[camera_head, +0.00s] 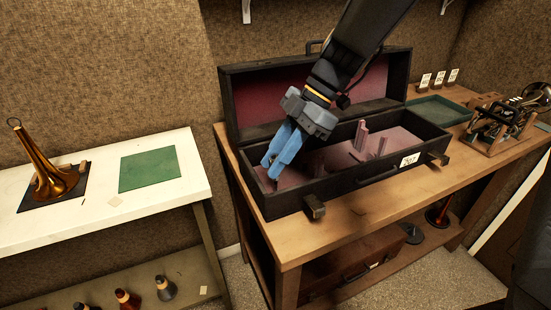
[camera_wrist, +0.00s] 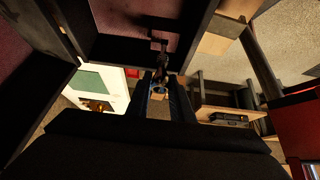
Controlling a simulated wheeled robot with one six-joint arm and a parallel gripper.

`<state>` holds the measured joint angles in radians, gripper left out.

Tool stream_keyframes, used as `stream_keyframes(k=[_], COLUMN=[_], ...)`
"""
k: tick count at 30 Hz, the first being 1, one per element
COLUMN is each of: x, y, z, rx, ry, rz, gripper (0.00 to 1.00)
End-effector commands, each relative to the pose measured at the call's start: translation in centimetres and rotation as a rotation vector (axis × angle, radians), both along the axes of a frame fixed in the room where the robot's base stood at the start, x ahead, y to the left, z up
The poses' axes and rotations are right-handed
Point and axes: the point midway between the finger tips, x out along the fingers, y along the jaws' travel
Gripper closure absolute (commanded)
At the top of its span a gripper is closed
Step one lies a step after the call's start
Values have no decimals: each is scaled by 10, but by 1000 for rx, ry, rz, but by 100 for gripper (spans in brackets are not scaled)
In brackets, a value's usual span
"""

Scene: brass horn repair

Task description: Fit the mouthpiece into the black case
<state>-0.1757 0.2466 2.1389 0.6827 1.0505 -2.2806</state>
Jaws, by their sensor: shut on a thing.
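The black case (camera_head: 340,187) lies open on the wooden bench, with a pink-red lining and raised pink dividers (camera_head: 362,137) inside. Its lid (camera_head: 240,100) stands up at the back. My gripper (camera_head: 273,168) points down into the left end of the case, its blue fingers close together. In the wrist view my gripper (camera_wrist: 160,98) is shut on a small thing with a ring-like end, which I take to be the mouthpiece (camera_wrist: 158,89). It is hidden in the head view. I cannot tell whether it touches the lining.
A white table (camera_head: 100,205) at left holds a brass bell (camera_head: 55,178) and a green mat (camera_head: 150,169). A green tray (camera_head: 440,111) and a brass valve assembly (camera_head: 505,122) are right of the case. The case walls and upright lid surround my gripper closely.

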Motion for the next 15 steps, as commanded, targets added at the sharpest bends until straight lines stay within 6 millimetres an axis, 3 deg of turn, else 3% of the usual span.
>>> stream_keyframes(k=[15], x=[0], y=[0], z=[-10], rx=[0], ry=[0], rz=[0], gripper=[99])
